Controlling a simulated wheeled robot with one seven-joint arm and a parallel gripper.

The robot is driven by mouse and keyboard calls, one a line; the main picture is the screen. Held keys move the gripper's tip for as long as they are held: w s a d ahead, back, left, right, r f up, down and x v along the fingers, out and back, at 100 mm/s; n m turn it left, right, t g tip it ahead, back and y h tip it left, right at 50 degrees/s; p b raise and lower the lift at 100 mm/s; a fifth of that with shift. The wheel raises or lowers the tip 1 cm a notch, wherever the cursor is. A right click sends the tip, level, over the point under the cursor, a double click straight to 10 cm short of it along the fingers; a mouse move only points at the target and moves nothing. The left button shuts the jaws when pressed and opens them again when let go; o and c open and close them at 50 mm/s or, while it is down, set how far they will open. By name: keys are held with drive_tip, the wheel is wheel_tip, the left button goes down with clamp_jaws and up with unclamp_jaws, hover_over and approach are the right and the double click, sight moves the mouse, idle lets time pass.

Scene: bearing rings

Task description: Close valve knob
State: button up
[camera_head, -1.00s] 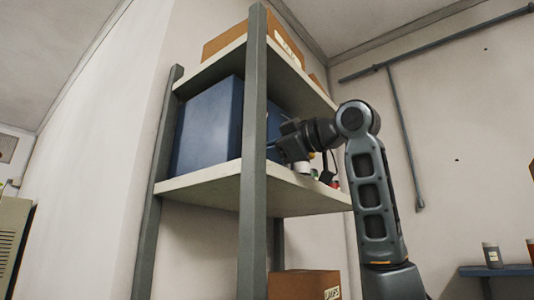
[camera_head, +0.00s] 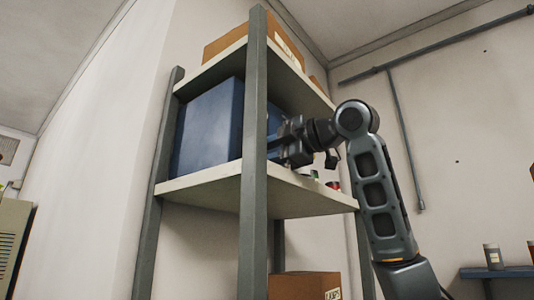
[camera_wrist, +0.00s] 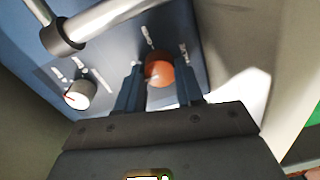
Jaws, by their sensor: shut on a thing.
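The orange-red round valve knob (camera_wrist: 159,68) sits on the face of a blue box, between my two fingers in the wrist view. My gripper (camera_wrist: 158,85) is shut on this knob, with one finger on each side. The blue box (camera_head: 208,128) stands on the middle shelf in the head view. There my gripper (camera_head: 274,149) reaches in at its right side, partly behind the shelf post. The knob is hidden in the head view.
A white knob (camera_wrist: 80,94) and a pale pipe with a dark collar (camera_wrist: 62,37) are on the same box face, to the left. A grey shelf post (camera_head: 253,200) stands in front. Small items (camera_head: 331,184) lie on the shelf below my wrist.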

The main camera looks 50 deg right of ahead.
idle(0.4)
drive_tip(key=o, duration=1)
drive_tip(key=shift+o, duration=0.2)
drive_tip(key=s+b, duration=0.2)
drive_tip(key=s, duration=0.5)
drive_tip(key=shift+s, duration=0.4)
drive_tip(key=shift+d+r, duration=0.1)
